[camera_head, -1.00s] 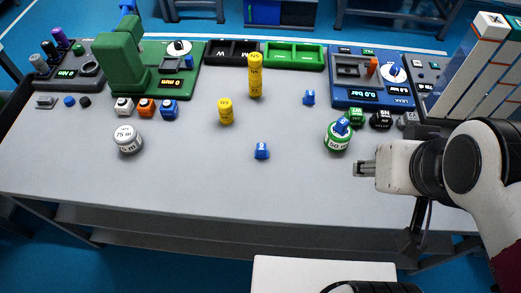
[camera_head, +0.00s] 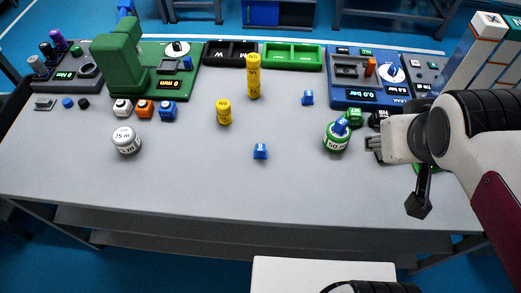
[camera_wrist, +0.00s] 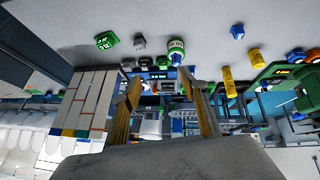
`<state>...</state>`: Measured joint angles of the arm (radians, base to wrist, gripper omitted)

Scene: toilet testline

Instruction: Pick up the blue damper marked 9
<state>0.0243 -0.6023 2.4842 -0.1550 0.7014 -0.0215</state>
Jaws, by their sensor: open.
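Several small blue blocks could be the damper, and I cannot read a 9 on any. My gripper (camera_head: 372,149) is open and empty, just right of that weight.
A tall yellow stack (camera_head: 254,75) and a short yellow cylinder (camera_head: 223,112) stand mid-table. A white round weight (camera_head: 126,139) is at left. A blue station (camera_head: 365,97) is behind my gripper, and a green station (camera_head: 150,80) back left. The front middle is mostly clear.

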